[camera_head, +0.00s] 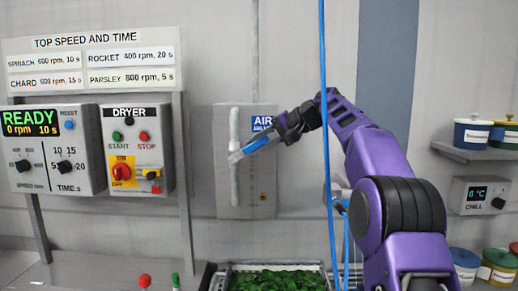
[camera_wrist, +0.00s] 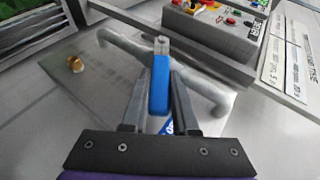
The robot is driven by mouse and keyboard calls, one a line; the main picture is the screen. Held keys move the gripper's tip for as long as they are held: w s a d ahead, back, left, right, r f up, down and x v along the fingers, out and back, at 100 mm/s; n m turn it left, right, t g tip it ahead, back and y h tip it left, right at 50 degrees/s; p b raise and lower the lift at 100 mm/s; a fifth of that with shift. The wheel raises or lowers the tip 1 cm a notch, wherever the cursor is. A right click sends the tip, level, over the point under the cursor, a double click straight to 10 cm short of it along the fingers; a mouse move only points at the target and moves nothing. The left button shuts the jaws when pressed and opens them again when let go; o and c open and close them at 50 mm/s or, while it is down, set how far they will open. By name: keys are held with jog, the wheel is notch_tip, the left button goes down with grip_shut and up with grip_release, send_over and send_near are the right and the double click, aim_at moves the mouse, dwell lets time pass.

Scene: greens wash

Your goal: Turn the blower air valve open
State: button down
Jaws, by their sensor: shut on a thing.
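The air valve's blue lever (camera_head: 259,143) slants up and to the right from a pale vertical pipe (camera_head: 234,180) on a grey wall panel. A blue "AIR" label (camera_head: 262,122) is beside it, partly covered by my gripper. My gripper (camera_head: 284,131) reaches in from the right and is closed on the lever. In the wrist view, the blue lever (camera_wrist: 160,76) lies between the two dark fingers of my gripper (camera_wrist: 158,98), its metal end pointing to the pipe (camera_wrist: 200,85). The angle of the valve inside is hidden.
Left of the panel are the dryer box (camera_head: 137,150) and the speed and time box (camera_head: 53,150). A blue hose (camera_head: 325,150) hangs in front of my arm. A tray of greens (camera_head: 277,279) is below. Shelves with tubs (camera_head: 471,134) and a chill box (camera_head: 481,195) are right.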

jog(key=shift+a+r+h, duration=0.15)
jog(key=shift+r+h, duration=0.15)
dwell(0.5)
jog(key=c, duration=0.7)
grip_release()
jog(key=shift+s+r, duration=0.1)
